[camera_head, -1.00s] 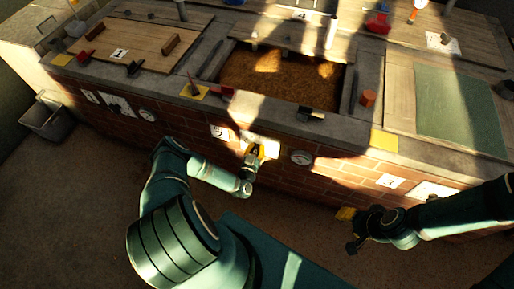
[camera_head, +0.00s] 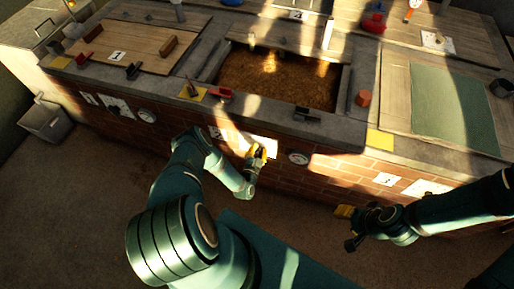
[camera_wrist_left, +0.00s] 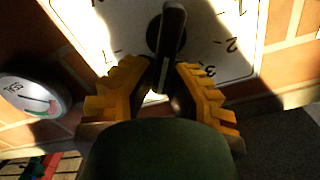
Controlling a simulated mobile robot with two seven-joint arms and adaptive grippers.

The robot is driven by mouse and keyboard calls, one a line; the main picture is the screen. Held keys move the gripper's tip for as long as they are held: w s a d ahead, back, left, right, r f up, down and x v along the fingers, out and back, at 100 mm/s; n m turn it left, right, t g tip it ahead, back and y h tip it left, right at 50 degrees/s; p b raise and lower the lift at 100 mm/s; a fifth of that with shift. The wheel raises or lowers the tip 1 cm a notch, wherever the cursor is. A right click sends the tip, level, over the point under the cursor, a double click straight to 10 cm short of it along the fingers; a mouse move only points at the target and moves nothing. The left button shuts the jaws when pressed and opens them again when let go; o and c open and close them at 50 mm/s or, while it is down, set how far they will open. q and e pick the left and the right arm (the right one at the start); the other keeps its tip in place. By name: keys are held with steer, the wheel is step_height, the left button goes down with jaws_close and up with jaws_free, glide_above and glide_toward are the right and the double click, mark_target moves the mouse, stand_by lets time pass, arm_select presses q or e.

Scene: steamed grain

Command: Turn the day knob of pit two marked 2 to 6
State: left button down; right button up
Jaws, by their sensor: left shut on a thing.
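The day knob (camera_wrist_left: 170,35) of pit two is a dark bar handle on a white dial plate (camera_wrist_left: 218,28) with printed numbers; 1, 2 and 3 can be made out. In the head view the plate (camera_head: 268,143) is on the brick front below the open pit, beside the card marked 2 (camera_head: 215,132). My left gripper (camera_head: 257,152) is at this plate. In the left wrist view its yellow ribbed fingers (camera_wrist_left: 164,78) are shut on the knob's lower part. The number the knob points to is unclear. My right gripper (camera_head: 346,212) is in front of the wall at right, apart from it; its jaw gap cannot be made out.
A round gauge (camera_head: 298,158) is on the wall right of the dial; it also shows in the left wrist view (camera_wrist_left: 35,92). Above is the grain-filled pit (camera_head: 280,75) with its stone ledge. The floor in front is clear.

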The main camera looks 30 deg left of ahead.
mark_target(264, 132)
arm_select(q)
steer(key=m, duration=0.2)
steer(key=d+m, duration=0.1)
steer(key=m, duration=0.1)
steer(key=shift+w+f, duration=0.2)
steer(key=shift+f, duration=0.1)
steer(key=shift+f+m, duration=0.2)
steer(key=shift+m, duration=0.7)
steer(key=c, duration=1)
jaws_free()
steer(key=shift+f, duration=0.1)
step_height(264, 132, up, 10)
steer(key=shift+r, duration=0.1)
